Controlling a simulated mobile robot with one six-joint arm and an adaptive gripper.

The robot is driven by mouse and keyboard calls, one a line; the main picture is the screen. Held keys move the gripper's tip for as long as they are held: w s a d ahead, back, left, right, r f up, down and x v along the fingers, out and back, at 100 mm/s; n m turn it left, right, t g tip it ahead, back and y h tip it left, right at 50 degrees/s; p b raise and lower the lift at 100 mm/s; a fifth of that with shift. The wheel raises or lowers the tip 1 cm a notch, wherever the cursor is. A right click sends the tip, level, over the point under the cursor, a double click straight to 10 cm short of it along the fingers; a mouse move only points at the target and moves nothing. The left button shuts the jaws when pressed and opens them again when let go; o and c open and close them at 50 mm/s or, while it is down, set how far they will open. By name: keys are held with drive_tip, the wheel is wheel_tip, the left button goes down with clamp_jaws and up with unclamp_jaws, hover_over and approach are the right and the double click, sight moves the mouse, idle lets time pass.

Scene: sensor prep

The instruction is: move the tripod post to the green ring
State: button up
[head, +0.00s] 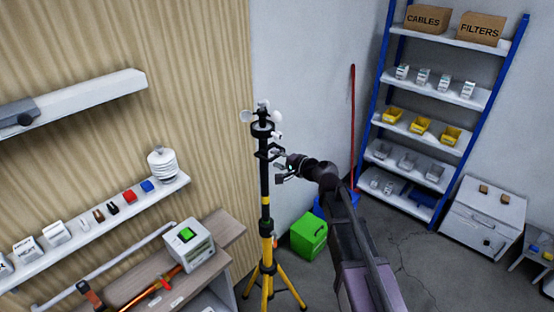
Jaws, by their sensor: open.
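The tripod post (264,190) stands upright in the middle of the head view. It is black with a yellow band, has yellow legs (267,281) spread on the floor, and carries white cups at its top. A dark bracket or handle (270,152) juts from its upper part. My gripper (281,169) is open just right of the post, a little below the bracket. I cannot tell whether it touches either. I do not make out a green ring.
A green box (309,236) sits on the floor right of the legs. A wooden bench (217,231) with a grey device (188,246) is close at left, below a wall shelf (100,235). A blue-framed rack (430,134) and a white cabinet (481,222) stand right. Open floor lies between.

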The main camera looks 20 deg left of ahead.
drive_tip(key=shift+f+b, duration=13.3)
drive_tip(key=shift+f, duration=0.25)
drive_tip(key=f+p+v, duration=0.1)
drive_tip(key=p+v, duration=0.2)
drive_tip(key=v, duration=1.1)
drive_tip(key=shift+s+d+n+h, duration=0.25)
drive_tip(key=shift+d+n+h, duration=0.05)
drive_tip(key=shift+d, duration=0.05)
